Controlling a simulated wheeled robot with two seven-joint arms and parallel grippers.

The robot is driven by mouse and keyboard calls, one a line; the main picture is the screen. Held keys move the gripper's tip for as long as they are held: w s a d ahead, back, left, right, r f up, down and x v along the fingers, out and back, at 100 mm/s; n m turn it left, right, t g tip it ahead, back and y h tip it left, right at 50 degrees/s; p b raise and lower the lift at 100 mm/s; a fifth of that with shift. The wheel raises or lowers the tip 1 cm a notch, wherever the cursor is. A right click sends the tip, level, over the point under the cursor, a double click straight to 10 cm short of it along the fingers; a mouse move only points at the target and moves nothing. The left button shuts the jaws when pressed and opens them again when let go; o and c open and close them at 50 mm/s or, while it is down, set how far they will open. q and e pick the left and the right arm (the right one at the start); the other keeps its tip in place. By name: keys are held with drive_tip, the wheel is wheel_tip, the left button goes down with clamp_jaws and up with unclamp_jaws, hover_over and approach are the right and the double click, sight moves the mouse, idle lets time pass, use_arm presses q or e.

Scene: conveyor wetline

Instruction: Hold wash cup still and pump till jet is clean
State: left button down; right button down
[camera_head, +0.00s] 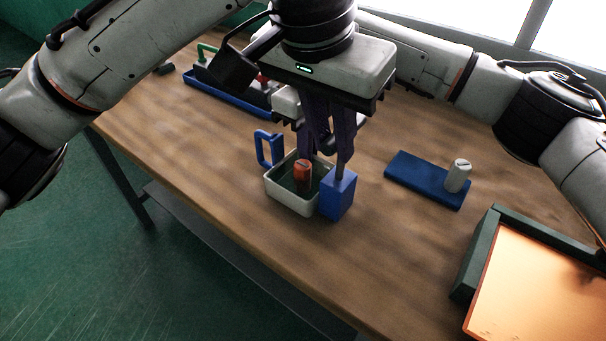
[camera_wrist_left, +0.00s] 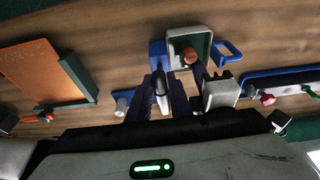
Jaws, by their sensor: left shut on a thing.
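The wash cup (camera_head: 291,203) is a pale open box with a blue handle (camera_head: 262,152) at its far left side. A red-topped piece (camera_head: 302,172) stands inside it. Against the cup's right side is a blue block (camera_head: 337,198) with a thin grey rod rising from its top. My left gripper (camera_head: 344,156), with purple fingers, points down over the block and is shut on the rod's upper end. My right gripper (camera_head: 310,150) is mostly hidden behind it, its purple fingers close above the cup; in the left wrist view its pale body (camera_wrist_left: 220,94) sits beside the cup (camera_wrist_left: 205,45). Its grip is hidden, and no jet is visible.
A blue plate (camera_head: 415,178) with a grey cylinder (camera_head: 458,175) lies to the right. A green-framed orange panel (camera_head: 545,285) stands at the near right. A long blue tray (camera_head: 225,98) with a green handle lies at the far left. Bare wooden table surrounds the cup.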

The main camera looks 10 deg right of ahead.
use_arm(q)
drive_tip(key=shift+w+r, duration=0.1)
drive_tip(key=shift+r, duration=0.45)
drive_tip(key=shift+f, duration=2.1)
drive_tip(key=c, duration=1.6)
unclamp_jaws()
drive_tip(key=shift+c, duration=0.2)
drive_tip(key=shift+r, duration=3.55)
wheel_tip(320, 180, up, 7)
